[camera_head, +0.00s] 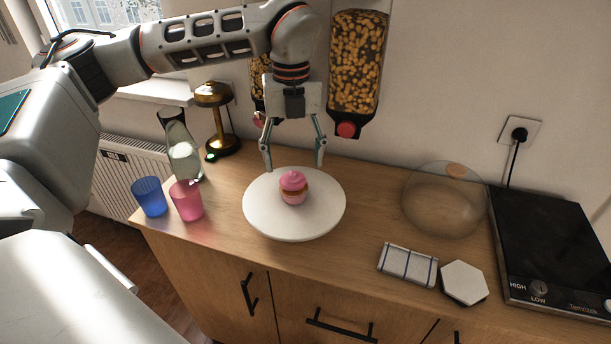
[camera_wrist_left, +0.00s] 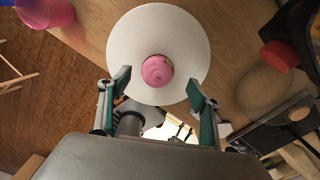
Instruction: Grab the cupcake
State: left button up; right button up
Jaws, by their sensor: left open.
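A pink cupcake (camera_head: 293,188) with swirled frosting stands upright on a round white plate (camera_head: 265,215) on the wooden counter. My left gripper (camera_head: 293,160) is open and empty, pointing down above the far part of the plate, its fingers spread wider than the cupcake. In the left wrist view the cupcake (camera_wrist_left: 157,71) sits on the plate (camera_wrist_left: 150,30), ahead of and between the lines of the open fingers (camera_wrist_left: 159,85). The fingers do not appear to touch the cupcake. My right gripper is in neither view.
A blue cup (camera_head: 149,197), a pink cup (camera_head: 187,201), a glass carafe (camera_head: 183,155) and a gold lamp (camera_head: 218,115) stand left of the plate. A clear dome (camera_head: 440,205), folded cloth (camera_head: 407,265), white hexagonal piece (camera_head: 464,281) and black hob (camera_head: 560,235) are right. A cereal dispenser (camera_head: 357,65) hangs behind.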

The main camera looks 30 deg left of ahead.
aim_at(294, 186)
pick_arm(q)
jog(key=shift+f, duration=0.45)
jog(key=shift+s+f, duration=0.3)
jog(key=shift+f, duration=0.85)
notch_tip(294, 186, down, 4)
jog(key=shift+s+d+r, duration=0.1)
jog(key=shift+r, duration=0.1)
jog(key=shift+f, duration=0.4)
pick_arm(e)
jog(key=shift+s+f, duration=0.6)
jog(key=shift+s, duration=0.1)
pick_arm(q)
jog(key=c, duration=0.7)
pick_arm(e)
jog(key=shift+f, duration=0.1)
